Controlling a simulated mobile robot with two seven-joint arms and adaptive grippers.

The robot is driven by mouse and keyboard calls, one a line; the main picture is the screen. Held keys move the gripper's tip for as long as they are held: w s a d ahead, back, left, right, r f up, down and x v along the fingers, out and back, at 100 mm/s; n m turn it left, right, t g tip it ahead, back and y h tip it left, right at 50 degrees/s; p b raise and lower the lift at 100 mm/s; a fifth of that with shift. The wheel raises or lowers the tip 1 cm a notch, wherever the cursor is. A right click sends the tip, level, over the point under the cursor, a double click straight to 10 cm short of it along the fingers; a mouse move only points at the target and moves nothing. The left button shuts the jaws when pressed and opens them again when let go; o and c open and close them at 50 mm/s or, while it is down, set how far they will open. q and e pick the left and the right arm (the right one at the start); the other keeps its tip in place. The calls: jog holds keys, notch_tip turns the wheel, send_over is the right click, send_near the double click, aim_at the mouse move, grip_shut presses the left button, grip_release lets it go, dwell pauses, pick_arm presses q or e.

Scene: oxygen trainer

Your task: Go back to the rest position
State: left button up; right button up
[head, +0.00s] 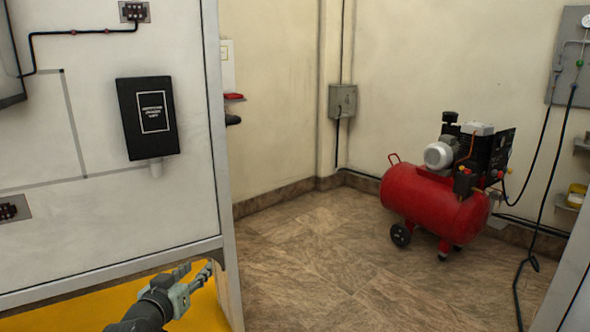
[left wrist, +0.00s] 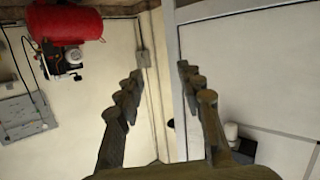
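My left gripper (head: 197,272) shows at the lower left of the head view, low in front of the white panel and over a yellow surface (head: 100,308). In the left wrist view its two fingers (left wrist: 160,72) stand apart with nothing between them, so it is open and empty. My right gripper is in neither view.
The white panel (head: 60,225) with a black box (head: 148,118) stands close by on the left. A red compressor (head: 430,200) stands by the back wall, with hoses and a grey wall panel (head: 567,60) to its right. The tiled floor (head: 330,265) between is clear.

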pick_arm(q)
jog(key=s+f+g+y, duration=0.1)
jog(key=s+f+g, duration=0.6)
jog(key=s+f, duration=1.2)
jog(key=s+a+f+g+y, duration=0.1)
jog(key=s+a+f+g, duration=0.1)
jog(key=s+f, duration=0.3)
jog(key=s+a+f+m+g+y, duration=0.1)
jog(key=s+f+g, duration=0.2)
jog(key=s, duration=0.9)
jog(key=shift+a+f+y, duration=0.3)
jog(key=shift+a+f, duration=0.1)
jog(key=shift+f, duration=0.45)
jog(key=shift+s, duration=0.1)
